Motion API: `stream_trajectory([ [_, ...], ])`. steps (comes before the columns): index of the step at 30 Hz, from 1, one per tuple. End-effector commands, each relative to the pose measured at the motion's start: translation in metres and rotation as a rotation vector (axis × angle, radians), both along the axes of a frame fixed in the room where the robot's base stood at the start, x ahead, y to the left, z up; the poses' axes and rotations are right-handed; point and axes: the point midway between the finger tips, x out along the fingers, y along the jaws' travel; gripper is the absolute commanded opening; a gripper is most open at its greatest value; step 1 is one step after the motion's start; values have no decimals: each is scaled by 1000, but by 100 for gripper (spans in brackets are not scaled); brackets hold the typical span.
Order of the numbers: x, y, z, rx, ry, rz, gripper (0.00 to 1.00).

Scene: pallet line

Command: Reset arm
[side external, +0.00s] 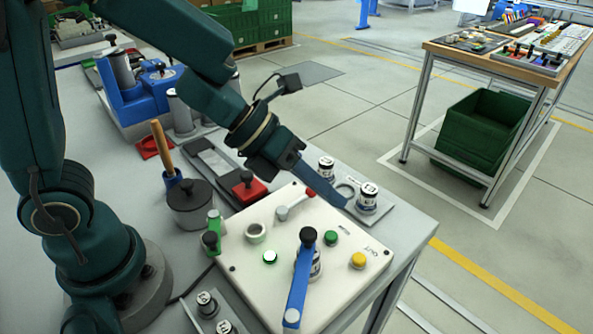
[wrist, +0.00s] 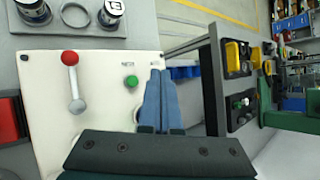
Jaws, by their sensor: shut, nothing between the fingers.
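My gripper (side external: 340,201) is shut with nothing between its blue fingers. It hangs tilted above the back right part of the white control panel (side external: 225,262). It is near the red-knobbed lever (side external: 310,193), and I cannot tell the exact gap. In the wrist view my fingers (wrist: 158,72) lie together over the panel's edge, beside a green button (wrist: 131,81). The lever with its red ball (wrist: 69,58) stands to their left in that view.
A plate with labelled cylinders (side external: 367,198) and a ring (side external: 345,190) sits behind the panel. A red button box (side external: 247,188) and a lidded pot (side external: 190,204) stand left.

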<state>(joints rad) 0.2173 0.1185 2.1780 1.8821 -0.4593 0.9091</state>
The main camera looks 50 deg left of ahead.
Motion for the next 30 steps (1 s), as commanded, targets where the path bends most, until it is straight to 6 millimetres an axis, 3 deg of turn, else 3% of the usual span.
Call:
stream_trajectory([
  [5,2,3,5,-4,-15,9,0],
  [9,10,10,36,-54,-100,82,0],
  [11,18,20,60,-126,-148,215,0],
  [15,31,63,111,-390,-195,677,0],
  [18,25,98,128,-602,-164,1002,0],
  [21,7,128,131,-829,-85,1312,0],
  [24,-18,146,121,-1053,47,1605,0],
  [27,-48,149,101,-1255,235,1882,0],
  [30,-77,138,80,-1400,456,2118,0],
])
